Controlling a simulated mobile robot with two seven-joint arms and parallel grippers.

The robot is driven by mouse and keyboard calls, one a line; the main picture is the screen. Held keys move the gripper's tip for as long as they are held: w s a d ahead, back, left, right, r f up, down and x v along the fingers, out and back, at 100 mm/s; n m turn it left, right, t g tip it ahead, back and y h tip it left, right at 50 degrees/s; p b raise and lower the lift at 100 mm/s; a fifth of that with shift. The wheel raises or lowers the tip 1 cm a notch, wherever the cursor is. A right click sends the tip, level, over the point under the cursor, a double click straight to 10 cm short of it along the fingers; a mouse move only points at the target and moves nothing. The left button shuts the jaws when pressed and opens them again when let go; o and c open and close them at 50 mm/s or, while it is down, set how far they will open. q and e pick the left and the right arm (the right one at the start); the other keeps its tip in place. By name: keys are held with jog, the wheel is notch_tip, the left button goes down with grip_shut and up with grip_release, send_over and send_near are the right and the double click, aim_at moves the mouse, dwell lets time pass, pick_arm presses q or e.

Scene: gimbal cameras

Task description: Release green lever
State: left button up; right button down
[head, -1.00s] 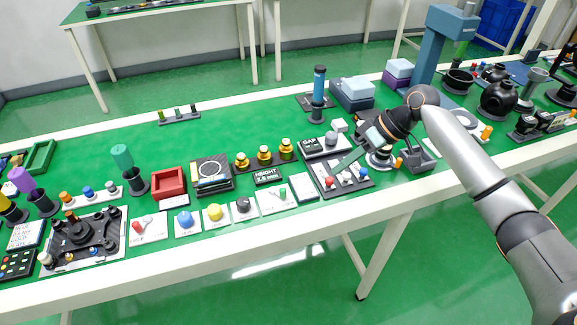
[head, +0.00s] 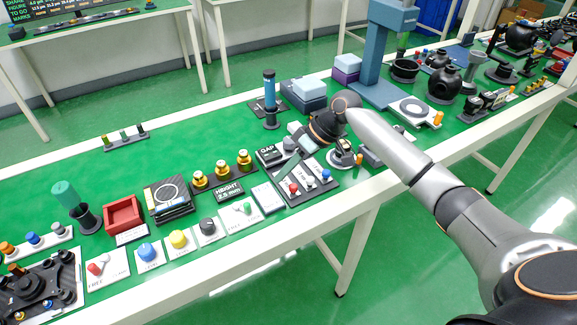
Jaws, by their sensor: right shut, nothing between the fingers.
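A small green lever (head: 246,208) stands on a white plate (head: 239,220) with lettering that looks like FREE, near the table's front edge. It leans a little and nothing touches it. My right gripper (head: 296,142) is farther back and to the right of it, above the area around the GAP device. It is shut and empty, and its fingertips are small and partly lost against the devices behind. A dark green bar (head: 288,165) shows just below the gripper; I cannot tell what it belongs to. My left gripper is out of view.
Left of the green lever's plate are a black knob (head: 207,225), a yellow button (head: 178,239) and a blue button (head: 149,252). A red lever (head: 97,267) is farther left. A panel with red, white and blue knobs (head: 308,188) is to the right.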

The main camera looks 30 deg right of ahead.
jog(key=x, duration=0.5)
jog(key=shift+a, duration=0.35)
jog(key=shift+s+a+r, duration=0.1)
jog(key=shift+s+a, duration=0.1)
jog(key=shift+a, duration=0.3)
jog(key=shift+s+a, duration=0.25)
jog(key=shift+a, duration=0.25)
jog(key=shift+s+a, duration=0.2)
jog(key=shift+a, duration=0.3)
pick_arm(q)
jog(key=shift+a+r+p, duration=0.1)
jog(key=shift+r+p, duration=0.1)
jog(key=shift+p, duration=0.1)
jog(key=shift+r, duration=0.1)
pick_arm(e)
jog(key=shift+a, duration=0.1)
